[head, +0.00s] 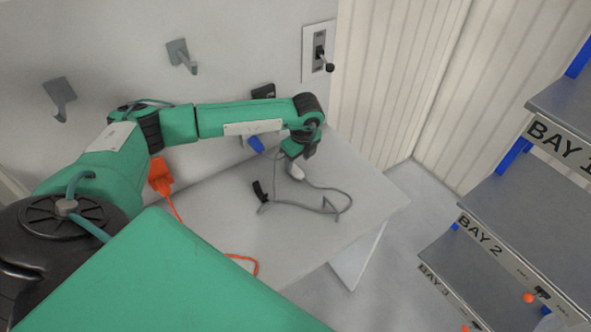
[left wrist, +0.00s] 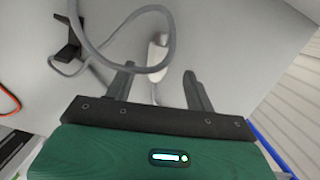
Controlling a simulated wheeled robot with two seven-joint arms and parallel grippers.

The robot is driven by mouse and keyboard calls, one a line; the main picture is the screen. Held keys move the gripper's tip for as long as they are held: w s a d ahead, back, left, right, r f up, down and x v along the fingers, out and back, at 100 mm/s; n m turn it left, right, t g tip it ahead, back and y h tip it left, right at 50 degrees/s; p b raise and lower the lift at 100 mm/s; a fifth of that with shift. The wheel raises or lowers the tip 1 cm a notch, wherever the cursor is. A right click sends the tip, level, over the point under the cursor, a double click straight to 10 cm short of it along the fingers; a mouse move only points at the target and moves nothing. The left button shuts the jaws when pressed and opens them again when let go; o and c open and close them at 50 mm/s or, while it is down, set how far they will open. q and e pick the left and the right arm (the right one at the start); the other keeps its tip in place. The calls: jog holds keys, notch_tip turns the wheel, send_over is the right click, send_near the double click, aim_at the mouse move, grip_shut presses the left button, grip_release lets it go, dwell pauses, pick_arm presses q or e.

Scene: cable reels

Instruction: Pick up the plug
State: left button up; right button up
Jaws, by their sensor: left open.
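A grey cable (head: 315,208) lies in loops on the pale table. It has a white plug-like end (head: 295,172) and a black end piece (head: 259,191); I cannot tell for certain which is the plug. My left gripper (head: 293,157) points down over the white end. In the left wrist view the open fingers (left wrist: 159,74) straddle the line of the white end (left wrist: 158,52), which is just beyond the fingertips with nothing gripped. The cable loop (left wrist: 115,62) crosses near the left finger. The black piece (left wrist: 70,48) lies to the left. My right gripper is not in view.
An orange connector (head: 160,175) with an orange cord (head: 243,262) lies at the table's left. A blue connector (head: 255,144) is near the wall. Hooks (head: 181,56) and a lever switch (head: 320,55) are on the wall. Labelled shelves (head: 510,220) stand right. The table's right part is clear.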

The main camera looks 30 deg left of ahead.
aim_at(295, 168)
pick_arm(q)
jog(key=f+p, duration=0.1)
jog(key=f, duration=0.1)
jog(key=a+f+p, duration=0.1)
jog(key=f, duration=0.1)
jog(key=shift+f, duration=0.2)
jog(key=shift+d, duration=0.1)
jog(key=shift+c, duration=1.3)
grip_shut()
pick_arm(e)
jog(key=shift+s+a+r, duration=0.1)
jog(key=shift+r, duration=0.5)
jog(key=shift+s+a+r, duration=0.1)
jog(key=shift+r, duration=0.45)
